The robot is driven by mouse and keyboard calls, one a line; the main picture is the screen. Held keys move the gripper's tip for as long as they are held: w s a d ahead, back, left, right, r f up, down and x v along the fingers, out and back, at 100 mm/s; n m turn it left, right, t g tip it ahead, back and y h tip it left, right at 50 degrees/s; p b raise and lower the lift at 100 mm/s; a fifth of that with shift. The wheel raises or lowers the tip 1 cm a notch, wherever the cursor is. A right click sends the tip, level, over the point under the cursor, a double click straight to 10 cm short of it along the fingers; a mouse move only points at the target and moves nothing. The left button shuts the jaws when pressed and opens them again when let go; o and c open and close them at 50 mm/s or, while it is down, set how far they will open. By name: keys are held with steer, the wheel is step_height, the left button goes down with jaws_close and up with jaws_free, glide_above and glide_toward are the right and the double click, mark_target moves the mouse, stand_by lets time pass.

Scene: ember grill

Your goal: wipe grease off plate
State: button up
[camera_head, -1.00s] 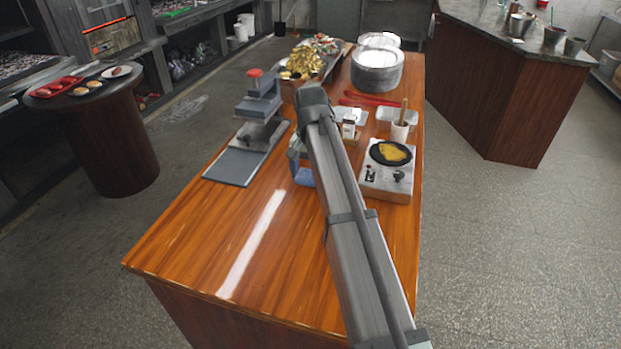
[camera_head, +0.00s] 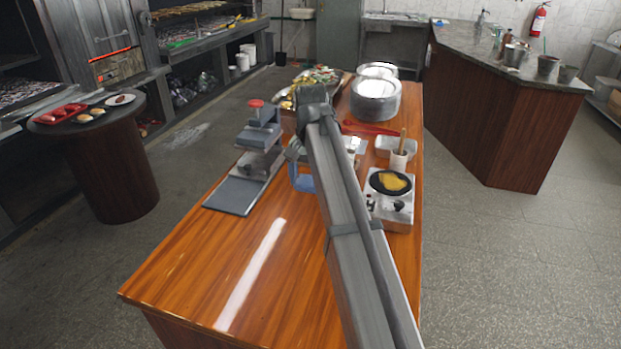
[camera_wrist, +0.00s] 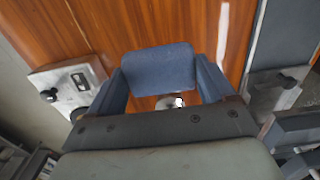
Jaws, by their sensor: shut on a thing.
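A round black plate (camera_head: 390,182) with a yellow smear (camera_head: 393,181) on it sits on a silver cooker (camera_head: 394,216) at the right side of the wooden counter. The cooker's front, with a black knob, also shows at the left of the wrist view (camera_wrist: 66,72). My gripper (camera_wrist: 158,82) is shut on a blue block-like pad (camera_wrist: 158,68), held over the counter to the left of the cooker and apart from the plate. In the head view my arm hides most of the gripper, and only some blue shows beside it.
A grey press with a red knob (camera_head: 257,103) stands left of my gripper. A stack of plates (camera_head: 375,100), a metal tray (camera_head: 397,147) and a cup with a wooden handle (camera_head: 399,158) are farther back. The counter's near left (camera_head: 205,270) is clear.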

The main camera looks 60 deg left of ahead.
steer(key=shift+c, duration=0.8)
steer(key=w+d+r, duration=0.1)
steer(key=w+d, duration=0.2)
steer(key=w, duration=0.8)
steer(key=w+d+r, duration=0.2)
steer(key=w+d, duration=0.1)
steer(key=w, duration=0.8)
steer(key=shift+w+d, duration=0.3)
steer(key=shift+d, duration=0.05)
